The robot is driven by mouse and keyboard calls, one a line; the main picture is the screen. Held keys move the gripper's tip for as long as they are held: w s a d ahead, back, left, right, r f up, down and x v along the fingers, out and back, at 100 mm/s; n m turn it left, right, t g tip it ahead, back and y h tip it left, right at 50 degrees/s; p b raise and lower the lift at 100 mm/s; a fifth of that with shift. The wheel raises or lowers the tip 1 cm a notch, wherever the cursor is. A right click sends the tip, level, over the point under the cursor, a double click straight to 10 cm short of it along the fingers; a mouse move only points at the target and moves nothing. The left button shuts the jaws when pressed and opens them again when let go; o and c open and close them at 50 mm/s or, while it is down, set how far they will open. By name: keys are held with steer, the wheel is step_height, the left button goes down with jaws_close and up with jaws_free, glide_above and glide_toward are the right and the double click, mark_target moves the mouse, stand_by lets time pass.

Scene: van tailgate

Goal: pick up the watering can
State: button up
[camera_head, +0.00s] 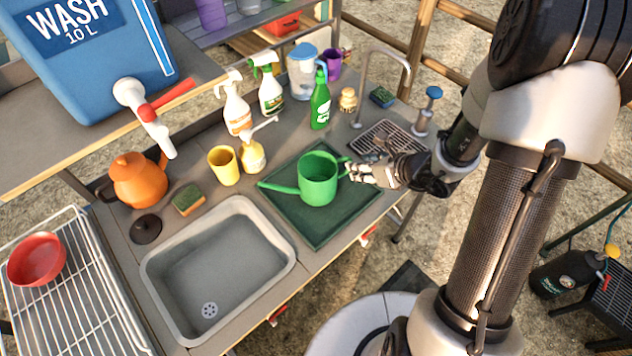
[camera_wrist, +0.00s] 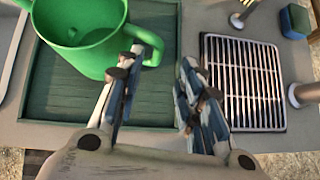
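The green watering can (camera_head: 318,180) stands upright on a dark green tray (camera_head: 300,228), its spout pointing left and its handle toward my gripper (camera_head: 356,172). In the wrist view the can (camera_wrist: 85,35) is at the upper left, with its handle (camera_wrist: 150,42) at the tip of my left finger. My gripper (camera_wrist: 162,78) is open, with a clear gap between its fingers. The left finger overlaps the handle's lower part; I cannot tell whether it passes inside the loop. The right finger is apart from the can.
A grey sink (camera_head: 215,265) lies left of the tray. A metal drain grate (camera_wrist: 242,80) is beside it on the right. A tap (camera_head: 362,85) rises at the back right.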

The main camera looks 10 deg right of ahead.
steer(key=b+x, duration=0.2)
steer(key=x, duration=0.3)
steer(key=shift+s+a+f, duration=0.15)
steer(key=shift+a+f, duration=0.05)
steer(key=shift+a, duration=0.05)
steer(key=shift+c, duration=0.4)
jaws_close()
